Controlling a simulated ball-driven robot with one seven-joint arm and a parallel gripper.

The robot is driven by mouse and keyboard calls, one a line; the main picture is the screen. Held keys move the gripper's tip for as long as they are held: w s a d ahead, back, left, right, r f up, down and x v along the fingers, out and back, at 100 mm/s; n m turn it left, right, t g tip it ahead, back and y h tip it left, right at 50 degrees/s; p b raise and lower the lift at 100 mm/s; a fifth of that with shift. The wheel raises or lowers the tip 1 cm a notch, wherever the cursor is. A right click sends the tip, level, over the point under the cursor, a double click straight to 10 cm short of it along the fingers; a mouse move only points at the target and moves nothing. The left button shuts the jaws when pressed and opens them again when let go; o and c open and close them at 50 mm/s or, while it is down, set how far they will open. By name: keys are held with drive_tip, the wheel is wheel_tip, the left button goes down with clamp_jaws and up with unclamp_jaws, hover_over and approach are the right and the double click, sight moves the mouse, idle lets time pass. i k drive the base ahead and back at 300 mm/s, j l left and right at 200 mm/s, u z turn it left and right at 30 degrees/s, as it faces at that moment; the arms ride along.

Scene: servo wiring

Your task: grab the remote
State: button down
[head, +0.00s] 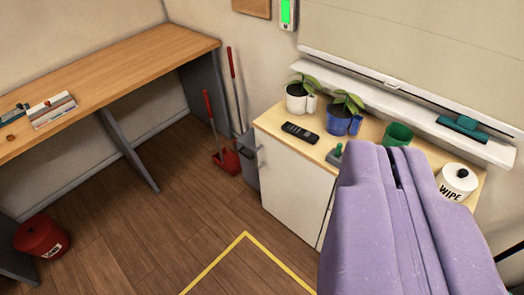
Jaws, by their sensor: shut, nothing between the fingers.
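The remote (300,132) is black with small buttons. It lies flat on the light wooden top of the white cabinet (286,187), in front of the plants. My gripper (385,160) is the large purple shape at the lower right of the head view. Its two fingers are together with nothing between them. It appears to the right of the remote and apart from it. It hides the right part of the cabinet front and some of its top.
A white-potted plant (298,101) and a blue-potted plant (342,122) stand behind the remote. A green pot (398,134) and a wipes tub (457,181) stand further right. A wooden workbench (110,72) is at left. A red bin (42,237) stands on the floor; the middle floor is clear.

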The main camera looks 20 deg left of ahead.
sight(312, 139)
drive_tip(key=k+j, duration=0.4)
drive_tip(key=i+j+z, duration=0.3)
drive_tip(key=i, duration=0.65)
drive_tip(key=i+j+z, duration=0.3)
drive_tip(key=i+j, duration=0.25)
drive_tip(key=i, duration=0.35)
drive_tip(key=i+j+z, duration=0.3)
drive_tip(key=i+j, duration=0.45)
drive_tip(key=i, duration=0.1)
